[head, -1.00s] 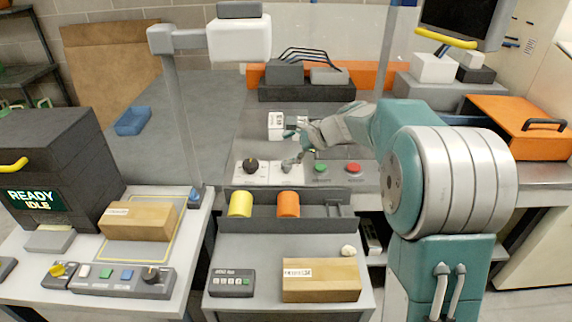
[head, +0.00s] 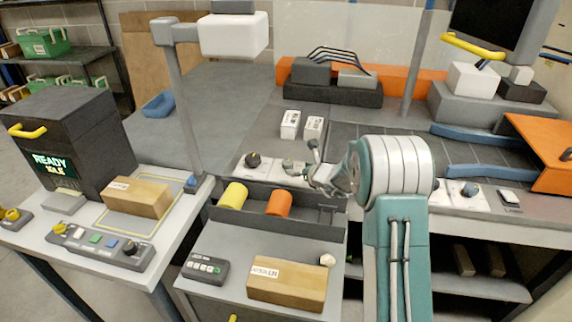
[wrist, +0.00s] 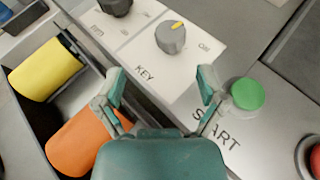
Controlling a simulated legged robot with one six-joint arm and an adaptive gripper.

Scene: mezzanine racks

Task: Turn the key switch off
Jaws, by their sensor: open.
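The key switch is a grey round knob (wrist: 171,37) on a white plate marked KEY. Its yellow pointer mark is at the knob's top, aimed up and slightly right in the wrist view. In the head view my gripper (head: 306,163) is at the right of the key switch (head: 289,167), partly covering the panel.
A green START button (wrist: 247,93) is close beside the right finger, with a red button (wrist: 314,160) farther right. A black knob (wrist: 116,5) is on the left. Yellow (wrist: 45,69) and orange (wrist: 78,143) cylinders lie in the dark tray below the panel.

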